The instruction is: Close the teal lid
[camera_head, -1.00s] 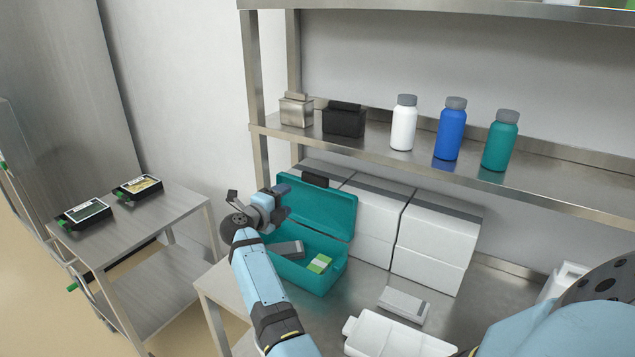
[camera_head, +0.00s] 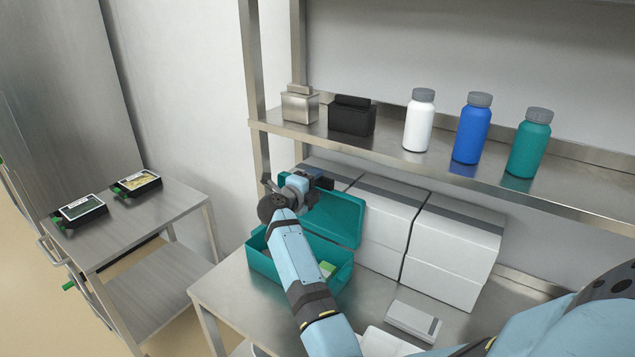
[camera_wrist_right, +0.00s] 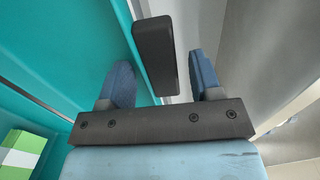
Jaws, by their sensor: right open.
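The teal lid (camera_head: 338,218) stands open and tilted back at the rear of the teal box (camera_head: 262,265). A black handle sits on the lid's upper edge; it shows in the right wrist view (camera_wrist_right: 153,52). My right gripper (camera_head: 313,182) is at that edge and partly hides it. In the right wrist view the right gripper (camera_wrist_right: 163,80) is open, with the handle between its two blue fingers and a gap on each side. A green-and-white item (camera_head: 327,269) lies in the box. My arm hides part of the box. My left gripper is not in view.
White boxes (camera_head: 385,235) are stacked right behind the lid. A shelf (camera_head: 390,148) with bottles and small containers runs above. A grey-white carton (camera_head: 413,320) lies on the bench to the right. A side table (camera_head: 150,235) stands at the left.

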